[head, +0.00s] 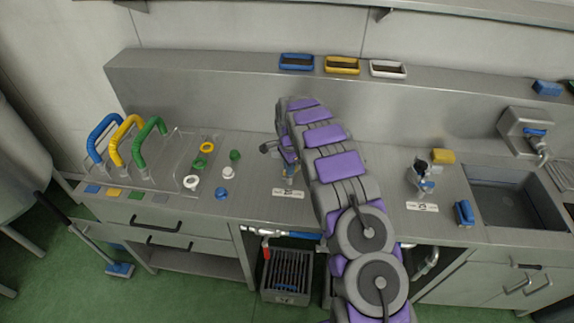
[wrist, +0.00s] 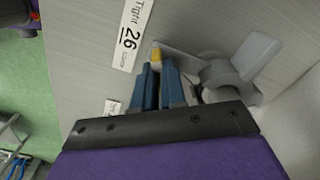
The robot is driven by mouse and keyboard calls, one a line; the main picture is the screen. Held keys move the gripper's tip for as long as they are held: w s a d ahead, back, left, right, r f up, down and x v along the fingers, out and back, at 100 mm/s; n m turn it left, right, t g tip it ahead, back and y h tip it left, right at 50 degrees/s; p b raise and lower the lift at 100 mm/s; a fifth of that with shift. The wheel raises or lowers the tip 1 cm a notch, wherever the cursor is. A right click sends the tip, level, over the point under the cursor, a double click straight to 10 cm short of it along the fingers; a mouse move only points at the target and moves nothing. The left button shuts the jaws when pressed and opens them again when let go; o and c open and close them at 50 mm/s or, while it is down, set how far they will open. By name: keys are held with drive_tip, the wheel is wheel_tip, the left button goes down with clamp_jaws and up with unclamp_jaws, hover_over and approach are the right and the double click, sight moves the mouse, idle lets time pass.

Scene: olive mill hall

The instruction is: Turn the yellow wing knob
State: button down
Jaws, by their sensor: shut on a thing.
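The yellow wing knob (wrist: 156,54) shows as a small yellow piece at the tips of my gripper (wrist: 161,68) in the wrist view. The blue fingers are shut on it and hide most of it. A white label (wrist: 131,36) reading "Tight 26 Loose" lies beside it on the steel counter. A grey metal fitting (wrist: 232,78) with a lever stands to the right of the fingers. In the head view my arm reaches over the counter and covers much of this spot, and the knob cannot be made out there.
Three small trays (head: 342,65) sit on the back ledge.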

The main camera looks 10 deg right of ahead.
drive_tip(key=n, duration=0.1)
drive_tip(key=n+p, duration=0.1)
drive_tip(key=n, duration=0.1)
drive_tip(key=shift+d+r+n, duration=0.1)
drive_tip(key=shift+d+n, duration=0.2)
drive_tip(key=n+p, duration=0.1)
drive_tip(key=n, duration=0.2)
drive_tip(key=shift+w+n, duration=0.1)
drive_tip(key=shift+n, duration=0.2)
drive_tip(key=n+p, duration=0.1)
drive_tip(key=n, duration=0.2)
drive_tip(key=shift+n, duration=0.4)
drive_tip(key=n+p, duration=0.1)
drive_tip(key=n, duration=0.3)
drive_tip(key=shift+w+r, duration=0.1)
drive_tip(key=n+p, duration=0.1)
drive_tip(key=n, duration=0.3)
drive_tip(key=n+p, duration=0.1)
drive_tip(key=n, duration=0.2)
drive_tip(key=shift+a+n, duration=0.1)
drive_tip(key=shift+n, duration=0.2)
drive_tip(key=n+p, duration=0.2)
drive_tip(key=n, duration=0.2)
drive_tip(key=shift+w+r, duration=0.1)
drive_tip(key=shift+n+p, duration=0.35)
drive_tip(key=shift+n, duration=0.95)
